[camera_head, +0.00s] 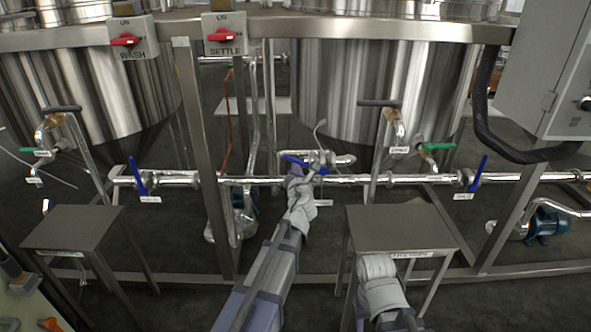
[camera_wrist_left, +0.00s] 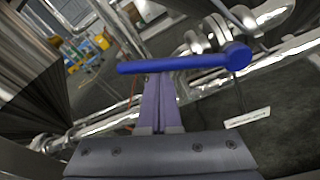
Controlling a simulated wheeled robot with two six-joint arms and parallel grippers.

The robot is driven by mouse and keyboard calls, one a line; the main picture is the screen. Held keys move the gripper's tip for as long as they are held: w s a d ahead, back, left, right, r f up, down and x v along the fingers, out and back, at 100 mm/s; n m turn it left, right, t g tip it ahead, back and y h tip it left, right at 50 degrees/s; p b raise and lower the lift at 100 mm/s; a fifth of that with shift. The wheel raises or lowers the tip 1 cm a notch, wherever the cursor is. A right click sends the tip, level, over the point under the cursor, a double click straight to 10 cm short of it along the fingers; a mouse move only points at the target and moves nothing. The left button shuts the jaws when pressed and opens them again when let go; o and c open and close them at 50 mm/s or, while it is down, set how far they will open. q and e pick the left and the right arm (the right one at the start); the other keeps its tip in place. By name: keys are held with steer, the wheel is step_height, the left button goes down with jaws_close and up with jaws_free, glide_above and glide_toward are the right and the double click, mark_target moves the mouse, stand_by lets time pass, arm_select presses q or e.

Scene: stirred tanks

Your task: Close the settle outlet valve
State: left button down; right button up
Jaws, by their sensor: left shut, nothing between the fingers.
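A blue lever valve handle (camera_head: 305,163) sits on the middle of the horizontal steel pipe, in front of the right tank (camera_head: 345,90). It lies roughly along the pipe, slightly slanted. In the left wrist view the blue handle (camera_wrist_left: 185,62) crosses above my fingers, its round end at the right. My left gripper (camera_head: 301,182) is shut and empty, its tips at the handle; whether they touch, I cannot tell. Its shut fingers show in the wrist view (camera_wrist_left: 160,102). A white tag (camera_wrist_left: 248,117) hangs nearby, unreadable.
Other blue handles stand across the pipe at left (camera_head: 138,178) and right (camera_head: 478,172). The SETTLE switch (camera_head: 224,35) is on the upper frame. A small steel table (camera_head: 400,225) stands at right, another (camera_head: 72,228) at left. Frame posts (camera_head: 203,160) flank the arm.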

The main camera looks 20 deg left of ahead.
arm_select(q)
steer(key=shift+w+d+r+p, duration=0.1)
steer(key=shift+d+r+p, duration=0.15)
steer(key=shift+r+p, duration=0.3)
steer(key=shift+w+d+r+p, duration=0.1)
steer(key=shift+d+r+p, duration=0.1)
steer(key=shift+r+p, duration=0.3)
steer(key=w+d+r+m+p, duration=0.1)
steer(key=d+r+p, duration=0.3)
steer(key=d, duration=0.2)
steer(key=shift+w+r, duration=0.2)
steer(key=shift+w, duration=0.1)
steer(key=shift+d, duration=0.15)
